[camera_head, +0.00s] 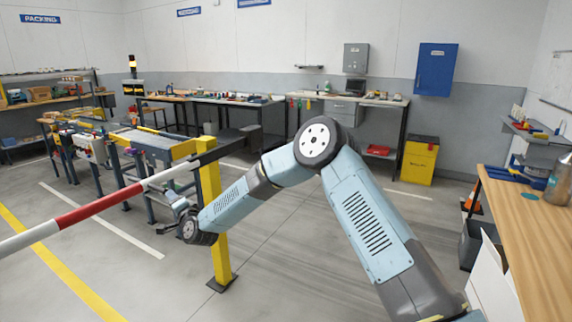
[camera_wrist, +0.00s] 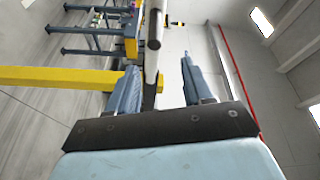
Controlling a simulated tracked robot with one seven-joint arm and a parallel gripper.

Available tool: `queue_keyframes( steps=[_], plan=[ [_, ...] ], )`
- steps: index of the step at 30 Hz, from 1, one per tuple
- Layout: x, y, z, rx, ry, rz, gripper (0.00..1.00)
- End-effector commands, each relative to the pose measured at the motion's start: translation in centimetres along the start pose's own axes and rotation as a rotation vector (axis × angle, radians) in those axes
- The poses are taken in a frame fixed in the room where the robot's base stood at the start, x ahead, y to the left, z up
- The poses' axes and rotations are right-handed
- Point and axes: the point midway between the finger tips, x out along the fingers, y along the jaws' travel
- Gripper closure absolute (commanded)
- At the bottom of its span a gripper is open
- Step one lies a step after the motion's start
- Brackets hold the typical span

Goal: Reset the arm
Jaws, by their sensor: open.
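My arm reaches from the lower right of the head view, bends at a raised elbow and comes down to the left. My gripper (camera_head: 173,197) is at its far end, small, just below the white part of a striped barrier boom (camera_head: 95,208). In the wrist view my gripper (camera_wrist: 158,66) has its two blue-grey fingers apart. The boom (camera_wrist: 153,45) shows in the gap between them. I cannot tell whether it is truly between the fingers or beyond them. No held object shows.
A yellow barrier post (camera_head: 215,235) stands right beside my forearm. A conveyor (camera_head: 155,145) lies behind the boom. A wooden bench (camera_head: 530,225) stands close on the right, and a yellow bin (camera_head: 420,160) by the back wall. The mid floor is clear.

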Motion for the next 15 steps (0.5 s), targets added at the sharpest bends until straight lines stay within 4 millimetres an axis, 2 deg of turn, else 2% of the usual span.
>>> queue_keyframes(
  steps=[1, 3, 8, 15],
  plan=[
    [-0.4, -1.2, -1.0, -0.039, -0.015, 0.007, 0.49],
    [-1.0, -2.4, -2.1, -0.094, -0.042, 0.028, 0.49],
    [-2.9, -4.8, -4.9, -0.220, -0.096, 0.083, 0.49],
    [-6.7, -7.6, -9.5, -0.398, -0.159, 0.184, 0.49]
  ],
)
